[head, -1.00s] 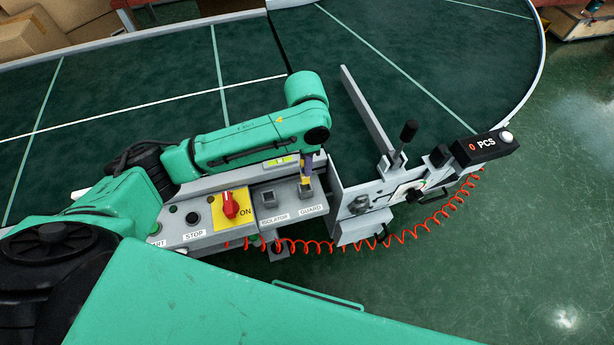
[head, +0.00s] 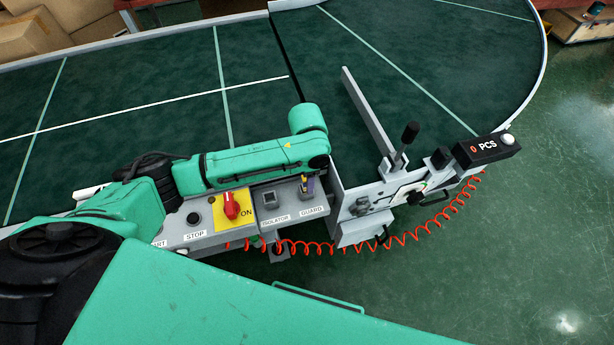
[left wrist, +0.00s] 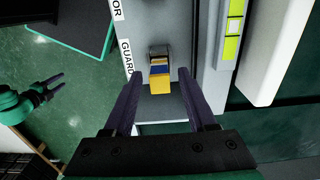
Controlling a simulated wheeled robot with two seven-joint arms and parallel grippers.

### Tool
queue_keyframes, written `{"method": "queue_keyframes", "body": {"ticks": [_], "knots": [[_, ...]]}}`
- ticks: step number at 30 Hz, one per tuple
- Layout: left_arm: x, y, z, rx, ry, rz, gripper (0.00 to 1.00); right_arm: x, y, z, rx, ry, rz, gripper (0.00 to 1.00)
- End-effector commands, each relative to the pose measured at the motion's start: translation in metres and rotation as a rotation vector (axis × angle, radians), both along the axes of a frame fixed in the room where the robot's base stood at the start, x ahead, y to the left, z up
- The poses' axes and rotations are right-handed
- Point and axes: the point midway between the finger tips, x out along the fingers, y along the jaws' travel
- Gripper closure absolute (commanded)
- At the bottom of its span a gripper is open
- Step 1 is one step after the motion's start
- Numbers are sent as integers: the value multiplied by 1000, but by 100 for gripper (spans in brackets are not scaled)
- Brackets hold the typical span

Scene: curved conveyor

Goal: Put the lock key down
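The lock key is a yellow and blue piece in the left wrist view (left wrist: 160,85). It appears to sit in or at the grey socket beside the GUARD label on the control panel (head: 180,235). My left gripper (left wrist: 160,73) is open, with one dark purple finger on each side of the key and a visible gap to both. In the head view my left gripper (head: 307,186) is at the GUARD post, mostly hidden under my arm. My right gripper (left wrist: 58,88) shows at the left of the left wrist view, open and empty.
A red rotary switch (head: 231,205) on a yellow plate and the ISOLATOR socket (head: 269,199) are left of GUARD. A bracket plate with a black-knobbed lever (head: 410,132), PCS counter (head: 487,148) and red coiled cable (head: 425,230) are right. The dark green belt (head: 140,95) is empty.

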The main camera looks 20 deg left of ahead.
Motion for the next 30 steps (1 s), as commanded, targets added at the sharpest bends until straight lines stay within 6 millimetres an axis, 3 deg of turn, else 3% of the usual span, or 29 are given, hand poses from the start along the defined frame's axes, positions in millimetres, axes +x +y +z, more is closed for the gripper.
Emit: {"method": "queue_keyframes", "body": {"ticks": [5, 8, 15, 20, 30], "knots": [[0, 0, 3, 0, -1, 0, 43, 0, 0, 0, 0, 1, 0, 50], [1, 0, 17, -2, -4, 0, 43, -1, 0, 0, 1, 1, 0, 50], [2, -1, 82, -3, -5, -1, 43, -1, 0, 2, 1, 1, 1, 50], [1, -1, 114, -2, -2, 0, 43, -1, 1, 2, 0, 2, 1, 50], [0, 0, 124, -1, 1, 1, 43, -1, 1, 2, 0, 2, 1, 50]]}}
